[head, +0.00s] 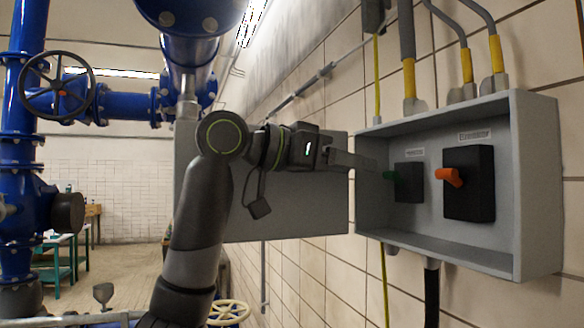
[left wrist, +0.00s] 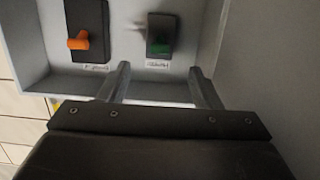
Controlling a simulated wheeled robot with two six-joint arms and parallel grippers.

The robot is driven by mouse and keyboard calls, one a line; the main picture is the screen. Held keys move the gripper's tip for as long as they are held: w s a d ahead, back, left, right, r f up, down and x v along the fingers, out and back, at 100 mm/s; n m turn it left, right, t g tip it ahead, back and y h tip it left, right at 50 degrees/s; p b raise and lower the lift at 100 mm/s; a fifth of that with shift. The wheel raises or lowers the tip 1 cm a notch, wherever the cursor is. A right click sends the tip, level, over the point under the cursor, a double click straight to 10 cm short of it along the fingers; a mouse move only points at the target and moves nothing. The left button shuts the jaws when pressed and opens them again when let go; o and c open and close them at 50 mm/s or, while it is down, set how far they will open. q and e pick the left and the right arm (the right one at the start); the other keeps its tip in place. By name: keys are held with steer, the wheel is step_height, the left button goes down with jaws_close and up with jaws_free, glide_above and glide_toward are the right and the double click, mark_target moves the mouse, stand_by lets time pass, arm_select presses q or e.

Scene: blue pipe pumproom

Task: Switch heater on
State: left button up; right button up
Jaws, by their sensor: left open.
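A grey wall box (head: 535,190) stands open and holds two switches. The left switch has a green knob (head: 390,175) on a black plate; the green knob also shows in the left wrist view (left wrist: 158,46). The right switch has an orange knob (head: 449,177) on a larger black plate, also in the left wrist view (left wrist: 78,42). Small labels sit above both plates, too small to read surely. My left gripper (head: 372,163) is open and empty, its fingers pointing at the green switch. In the left wrist view the green knob lies between and beyond the fingertips (left wrist: 158,74), apparently untouched.
The grey door (head: 300,220) of the box hangs open to the left, behind my left arm. Conduits (head: 408,50) run into the box top and cables leave below. Blue pipes with a black handwheel (head: 57,87) stand at the left. The floor beyond is fairly open.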

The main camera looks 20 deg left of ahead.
arm_select(q)
steer(key=b+v, duration=0.3)
steer(key=v, duration=0.7)
steer(key=shift+s+a, duration=0.15)
